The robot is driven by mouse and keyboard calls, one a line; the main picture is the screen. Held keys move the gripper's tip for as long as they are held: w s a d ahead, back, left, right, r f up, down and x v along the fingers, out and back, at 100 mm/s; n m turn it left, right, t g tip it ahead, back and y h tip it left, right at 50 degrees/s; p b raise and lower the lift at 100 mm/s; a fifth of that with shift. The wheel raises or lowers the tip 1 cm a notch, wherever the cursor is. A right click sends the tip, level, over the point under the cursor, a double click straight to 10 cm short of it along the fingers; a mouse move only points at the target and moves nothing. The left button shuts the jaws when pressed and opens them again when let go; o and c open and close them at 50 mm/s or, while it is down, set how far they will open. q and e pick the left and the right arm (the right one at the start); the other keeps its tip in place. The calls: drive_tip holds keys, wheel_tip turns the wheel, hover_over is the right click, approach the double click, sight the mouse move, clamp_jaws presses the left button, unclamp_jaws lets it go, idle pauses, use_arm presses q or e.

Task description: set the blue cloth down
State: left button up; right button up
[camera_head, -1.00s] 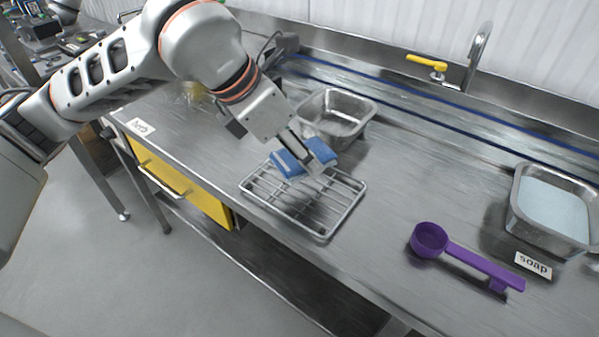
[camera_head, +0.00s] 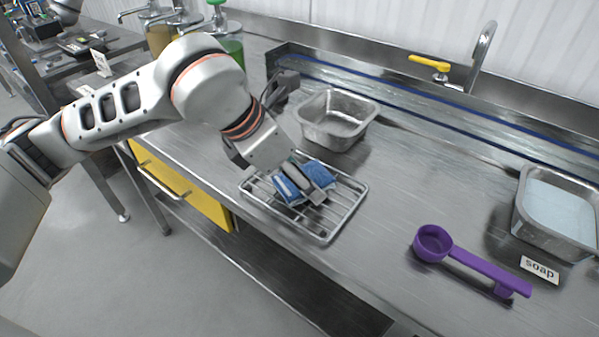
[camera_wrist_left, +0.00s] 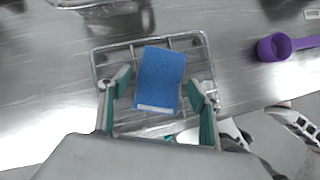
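The blue cloth (camera_head: 319,173) is at the wire rack (camera_head: 327,236), low over its bars or lying on them. It also shows in the left wrist view (camera_wrist_left: 161,78), flat above the rack's bars, with a pale strip along its near edge. My left gripper (camera_head: 304,186) reaches down over the cloth and hides its middle in the head view. In the left wrist view its fingers (camera_wrist_left: 158,88) stand apart on either side of the cloth, with a narrow gap at the left finger. The right finger is close to the cloth's edge. My right gripper is not in view.
An empty metal pan (camera_head: 337,137) stands behind the rack. A purple scoop (camera_head: 470,263) lies to the right. A metal pan of pale blue liquid (camera_head: 557,207) with a soap label (camera_head: 540,270) stands at far right. The counter between rack and scoop is clear.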

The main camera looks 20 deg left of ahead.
use_arm(q)
drive_tip(key=shift+r, duration=0.15)
drive_tip(key=shift+r, duration=0.25)
drive_tip(key=p+v, duration=0.1)
drive_tip(key=v, duration=1)
drive_tip(key=shift+s+a+r+p, duration=0.15)
drive_tip(key=shift+s+r+p, duration=0.05)
drive_tip(key=shift+p, duration=0.15)
